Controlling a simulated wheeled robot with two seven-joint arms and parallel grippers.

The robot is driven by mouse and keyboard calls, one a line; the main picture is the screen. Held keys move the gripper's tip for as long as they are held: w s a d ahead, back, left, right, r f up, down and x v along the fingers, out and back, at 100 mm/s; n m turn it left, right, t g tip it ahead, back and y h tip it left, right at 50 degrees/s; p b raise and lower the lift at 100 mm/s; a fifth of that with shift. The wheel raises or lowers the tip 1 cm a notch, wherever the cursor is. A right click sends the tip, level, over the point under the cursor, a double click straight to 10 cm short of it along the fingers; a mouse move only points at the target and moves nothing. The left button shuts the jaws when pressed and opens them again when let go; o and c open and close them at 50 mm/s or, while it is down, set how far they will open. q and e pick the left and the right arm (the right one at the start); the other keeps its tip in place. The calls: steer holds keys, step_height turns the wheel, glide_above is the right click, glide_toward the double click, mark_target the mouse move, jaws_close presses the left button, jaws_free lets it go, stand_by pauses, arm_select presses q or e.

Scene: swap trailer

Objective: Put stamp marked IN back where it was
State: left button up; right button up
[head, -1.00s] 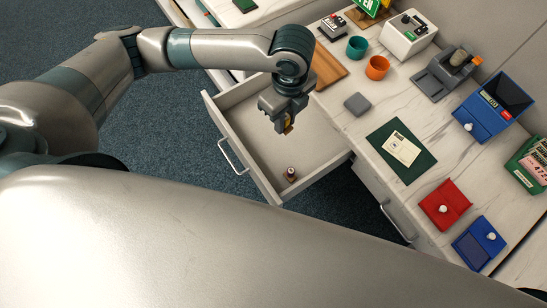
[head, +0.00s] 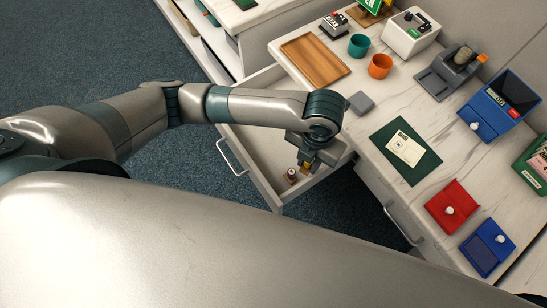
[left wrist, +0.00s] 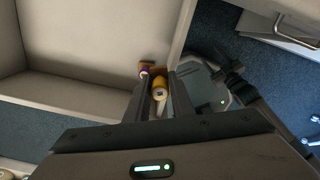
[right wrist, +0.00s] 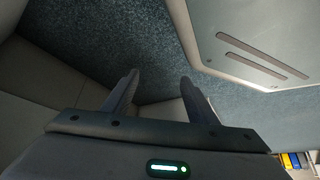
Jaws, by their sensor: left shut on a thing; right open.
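My left gripper (head: 309,160) is over the front corner of the open drawer (head: 262,180), pointing down and shut on a yellow-handled stamp (head: 306,167). The held stamp also shows between the fingers in the left wrist view (left wrist: 159,88). A second stamp (head: 291,175), with a dark handle, stands in the drawer just left of the held one; its purple-and-white top shows in the left wrist view (left wrist: 144,71). I cannot read a marking on either stamp, nor tell whether the held one touches the drawer floor. My right gripper (right wrist: 158,95) is open and empty.
The counter holds a wooden tray (head: 316,60), a grey pad (head: 361,103), a green mat (head: 404,160) with a card, a red ink pad (head: 453,206) and a blue one (head: 486,247). The drawer's left part is bare.

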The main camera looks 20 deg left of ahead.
arm_select(q)
steer(key=w+a+f, duration=0.1)
steer(key=a+f, duration=0.1)
steer(key=a, duration=0.1)
steer(key=w+a+f+p, duration=0.1)
steer(key=a+f, duration=0.1)
steer(key=a, duration=0.2)
steer(key=w+a+f+p, duration=0.1)
steer(key=w+a+f, duration=0.1)
steer(key=a, duration=0.1)
steer(key=shift+a+f, duration=0.25)
steer(key=shift+f, duration=0.05)
steer(key=shift+w+a+f, duration=0.15)
steer(key=shift+a+f, duration=0.05)
steer(key=shift+f, duration=0.55)
steer(key=shift+f+p, duration=0.3)
steer(key=shift+f, duration=1.15)
arm_select(e)
steer(key=s+d+f+g, duration=0.2)
steer(key=s+d, duration=0.1)
steer(key=s, duration=0.5)
steer(key=shift+s+d+f+h, duration=0.2)
steer(key=shift+s+d+h, duration=0.05)
steer(key=shift+s+h, duration=0.15)
arm_select(q)
steer(key=shift+f, duration=0.1)
